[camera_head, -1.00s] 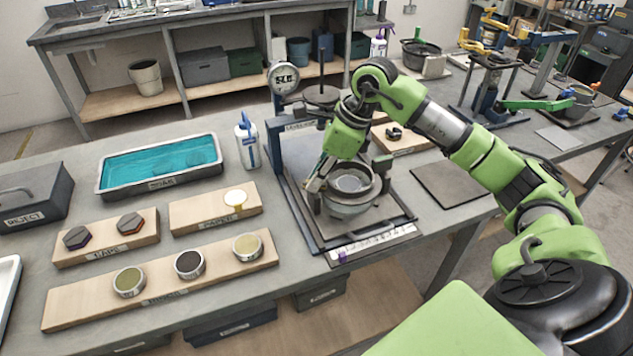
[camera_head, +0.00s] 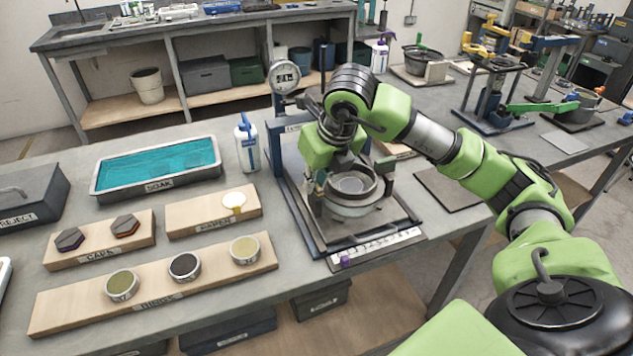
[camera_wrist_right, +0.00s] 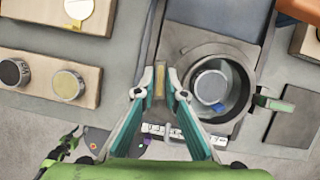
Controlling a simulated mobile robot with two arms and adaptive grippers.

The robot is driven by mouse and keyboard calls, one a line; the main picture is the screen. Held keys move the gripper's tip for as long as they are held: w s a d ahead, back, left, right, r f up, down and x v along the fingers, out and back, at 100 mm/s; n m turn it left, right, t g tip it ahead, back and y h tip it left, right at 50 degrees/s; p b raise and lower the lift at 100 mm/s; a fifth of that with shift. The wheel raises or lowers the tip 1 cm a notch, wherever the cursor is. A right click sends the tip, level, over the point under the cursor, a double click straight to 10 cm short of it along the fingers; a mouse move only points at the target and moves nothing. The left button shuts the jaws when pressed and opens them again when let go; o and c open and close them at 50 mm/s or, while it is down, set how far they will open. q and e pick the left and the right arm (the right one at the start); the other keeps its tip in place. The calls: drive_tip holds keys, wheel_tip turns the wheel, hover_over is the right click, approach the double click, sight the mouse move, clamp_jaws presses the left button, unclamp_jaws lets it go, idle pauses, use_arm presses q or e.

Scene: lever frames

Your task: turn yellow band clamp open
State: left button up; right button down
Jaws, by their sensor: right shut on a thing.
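My right gripper (camera_wrist_right: 160,85) is at the left side of a round metal pot (camera_wrist_right: 228,82) on the press fixture. A narrow yellow-banded piece (camera_wrist_right: 159,80), which looks like the yellow band clamp, lies between its fingertips, and the gripper is shut on it. In the head view the right gripper (camera_head: 321,186) reaches down beside the pot (camera_head: 352,204), and the wrist hides most of the clamp. I cannot tell the clamp's exact angle. A green-ended clamp (camera_wrist_right: 272,103) sticks out from the pot's right side. My left gripper is not in view.
A dial gauge (camera_head: 284,76) stands behind the fixture. To the left are a white bottle (camera_head: 247,146), the soak tray (camera_head: 112,186) and wooden racks. A dark square plate (camera_head: 445,191) lies to the right.

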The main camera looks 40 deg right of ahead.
drive_tip(key=shift+m+h, duration=0.3)
drive_tip(key=shift+m, duration=0.5)
drive_tip(key=c, duration=2.1)
unclamp_jaws()
drive_tip(key=v, duration=0.8)
drive_tip(key=shift+w+a, duration=0.1)
